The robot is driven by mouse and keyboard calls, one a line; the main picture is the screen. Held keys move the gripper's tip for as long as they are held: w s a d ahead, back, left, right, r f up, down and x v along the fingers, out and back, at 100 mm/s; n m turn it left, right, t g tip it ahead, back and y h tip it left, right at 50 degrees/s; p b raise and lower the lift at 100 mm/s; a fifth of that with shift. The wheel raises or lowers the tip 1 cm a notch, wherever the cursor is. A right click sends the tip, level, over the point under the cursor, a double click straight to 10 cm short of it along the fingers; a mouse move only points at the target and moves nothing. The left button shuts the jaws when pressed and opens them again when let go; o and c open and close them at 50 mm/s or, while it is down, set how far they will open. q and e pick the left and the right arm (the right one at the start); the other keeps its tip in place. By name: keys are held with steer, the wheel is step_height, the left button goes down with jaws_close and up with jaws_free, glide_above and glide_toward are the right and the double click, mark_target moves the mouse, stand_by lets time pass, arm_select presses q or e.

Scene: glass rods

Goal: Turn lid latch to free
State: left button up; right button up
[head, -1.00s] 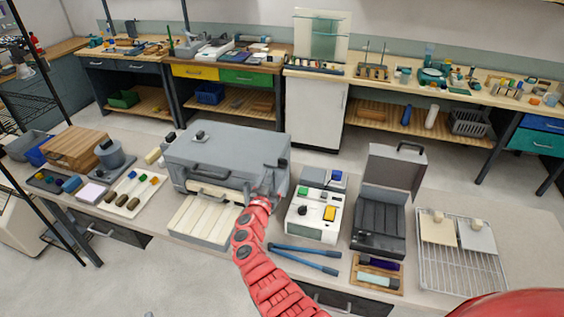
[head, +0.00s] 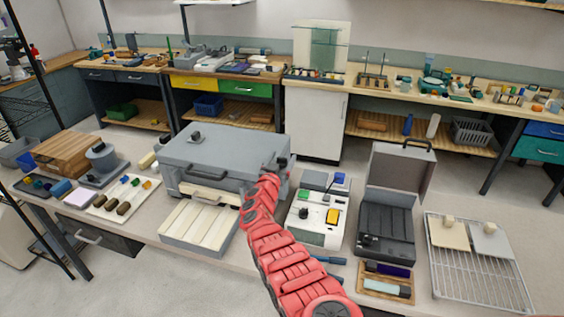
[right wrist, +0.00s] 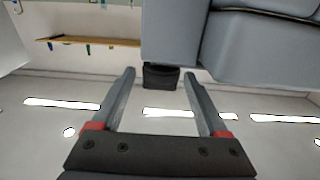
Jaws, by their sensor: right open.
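A large grey lidded case (head: 215,155) stands on the near bench, its lid shut. A small dark knob (head: 196,136) sits on its lid and a handle (head: 203,174) is on its front. A dark latch-like block (right wrist: 160,77) sticks out from the case's side in the right wrist view. My right gripper (head: 282,168) is at the case's right side. In the right wrist view, its fingers (right wrist: 159,73) are open, with the dark block between their tips; I cannot tell whether they touch it. My left gripper is not in view.
Right of my arm stand a white device with coloured buttons (head: 317,220), an open dark case (head: 386,225) and a wire rack (head: 478,270). A ribbed cream tray (head: 198,229) lies before the grey case. Trays of small parts (head: 124,197) are at left.

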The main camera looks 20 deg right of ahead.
steer(key=shift+c, duration=0.2)
jaws_close()
stand_by(1.1)
